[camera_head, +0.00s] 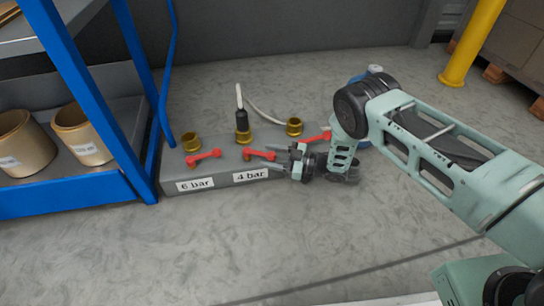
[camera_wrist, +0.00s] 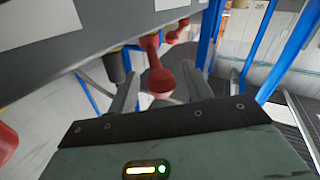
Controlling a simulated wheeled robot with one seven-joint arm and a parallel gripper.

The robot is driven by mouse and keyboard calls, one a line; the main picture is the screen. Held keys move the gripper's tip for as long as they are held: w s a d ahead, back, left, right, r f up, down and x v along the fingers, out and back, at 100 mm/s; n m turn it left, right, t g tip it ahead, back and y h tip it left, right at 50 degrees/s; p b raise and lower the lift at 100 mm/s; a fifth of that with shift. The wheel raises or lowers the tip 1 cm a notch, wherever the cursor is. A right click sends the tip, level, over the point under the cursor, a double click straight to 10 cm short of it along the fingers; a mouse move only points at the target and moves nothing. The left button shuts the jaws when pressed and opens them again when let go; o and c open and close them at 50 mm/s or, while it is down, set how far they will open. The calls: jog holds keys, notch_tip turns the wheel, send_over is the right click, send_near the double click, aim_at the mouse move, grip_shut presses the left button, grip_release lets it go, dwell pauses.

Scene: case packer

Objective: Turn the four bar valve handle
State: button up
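The 4 bar valve has a red bar handle (camera_head: 259,154) on the grey valve block (camera_head: 222,186), just above the "4 bar" label (camera_head: 250,174). The handle lies roughly crosswise. My gripper (camera_head: 287,160) is at the right end of this handle, low over the front of the block. In the wrist view a red handle (camera_wrist: 160,76) with a rounded end reaches between my two spread fingers (camera_wrist: 163,92). The fingers look open, with gaps at the handle's sides. Whether either finger touches it cannot be told.
Another red handle (camera_head: 203,155) sits above the "6 bar" label (camera_head: 195,184). A third red handle (camera_head: 318,137) is partly behind my arm. Brass fittings (camera_head: 192,141) stand behind the handles. A blue shelf (camera_head: 105,125) with tan containers is close at left. The floor in front is clear.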

jog(key=p+v, duration=0.7)
jog(key=v, duration=1)
jog(key=shift+d+p, duration=0.15)
jog(key=shift+p, duration=0.25)
jog(key=shift+s, duration=0.15)
jog(key=shift+c, duration=0.3)
